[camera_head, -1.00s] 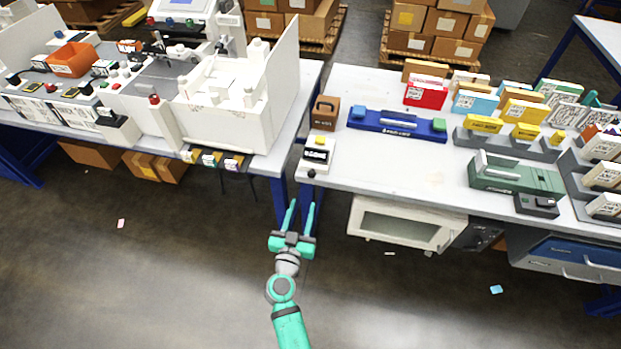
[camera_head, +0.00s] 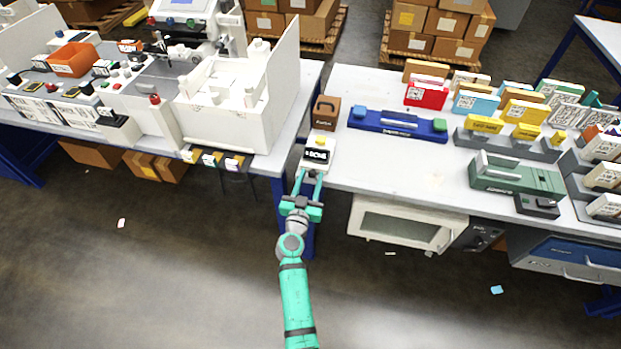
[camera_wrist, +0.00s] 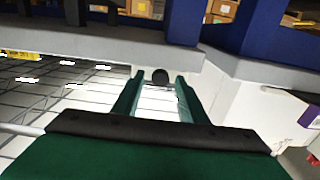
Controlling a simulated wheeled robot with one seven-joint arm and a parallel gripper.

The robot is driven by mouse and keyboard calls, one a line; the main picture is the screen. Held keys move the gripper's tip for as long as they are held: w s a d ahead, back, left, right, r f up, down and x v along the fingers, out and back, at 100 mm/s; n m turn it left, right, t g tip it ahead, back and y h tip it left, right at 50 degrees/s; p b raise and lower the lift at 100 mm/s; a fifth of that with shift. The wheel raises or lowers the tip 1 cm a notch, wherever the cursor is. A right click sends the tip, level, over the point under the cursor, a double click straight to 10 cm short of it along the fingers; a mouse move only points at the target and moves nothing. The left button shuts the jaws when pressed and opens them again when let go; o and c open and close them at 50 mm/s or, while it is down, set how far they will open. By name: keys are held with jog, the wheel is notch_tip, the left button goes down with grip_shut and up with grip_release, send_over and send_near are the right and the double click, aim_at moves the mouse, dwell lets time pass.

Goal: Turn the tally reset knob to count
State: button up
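The tally unit (camera_head: 316,155) is a small white box with a dark display and a yellow button, standing at the left front corner of the right-hand table. Its black round knob (camera_wrist: 160,76) shows in the wrist view between my two fingertips, with a gap on each side. In the head view the knob is mostly hidden by the fingers. My gripper (camera_head: 310,175) is open, its green fingers pointing at the front of the unit. The knob's setting and the display text are too small to tell.
A brown box (camera_head: 325,113) stands just behind the tally unit, and a blue bar-shaped fixture (camera_head: 397,125) lies to its right. The plotter bench (camera_head: 290,140) is close on the left, across a narrow gap. A white cabinet (camera_head: 405,222) hangs under the right-hand table.

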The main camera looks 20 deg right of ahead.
jog(key=shift+w, duration=0.15)
grip_shut()
jog(key=shift+n, duration=0.8)
grip_release()
jog(key=v, duration=1)
jog(key=shift+s+a, duration=0.2)
jog(key=shift+s, duration=0.2)
